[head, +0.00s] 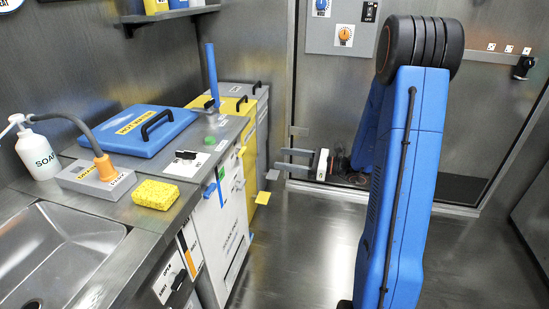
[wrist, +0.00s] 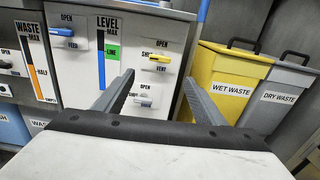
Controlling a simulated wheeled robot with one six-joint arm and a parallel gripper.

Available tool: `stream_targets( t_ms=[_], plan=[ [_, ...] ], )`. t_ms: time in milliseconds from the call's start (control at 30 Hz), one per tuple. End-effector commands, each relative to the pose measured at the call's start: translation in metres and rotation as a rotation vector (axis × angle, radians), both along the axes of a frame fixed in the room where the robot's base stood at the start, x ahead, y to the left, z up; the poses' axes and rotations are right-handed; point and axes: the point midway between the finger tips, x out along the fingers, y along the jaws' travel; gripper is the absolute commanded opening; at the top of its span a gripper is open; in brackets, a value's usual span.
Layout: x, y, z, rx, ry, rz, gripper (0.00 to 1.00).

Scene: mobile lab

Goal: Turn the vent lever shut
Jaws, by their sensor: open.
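The vent lever (wrist: 158,58) is a small yellow-handled lever on a white panel (wrist: 180,30) in the wrist view. An OPEN label is above it and a VENT label below it, with a SHUT label at its left. Its exact turn is too small to tell. In the head view my gripper (head: 279,158) points left toward the counter fronts.
Another blue lever (wrist: 62,32) marked FEED is at left, beside a LEVEL gauge (wrist: 101,55). A yellow wet waste bin (wrist: 225,85) and grey dry waste bin (wrist: 275,95) stand right. Open floor (head: 290,250) lies before the counter.

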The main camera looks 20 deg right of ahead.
Motion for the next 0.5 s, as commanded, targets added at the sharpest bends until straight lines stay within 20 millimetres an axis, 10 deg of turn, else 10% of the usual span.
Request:
stream_targets(
  t_ms=[500],
  plan=[
    [-0.016, -0.021, 0.0, 0.0, 0.0, 0.001, 0.64]
  ],
)
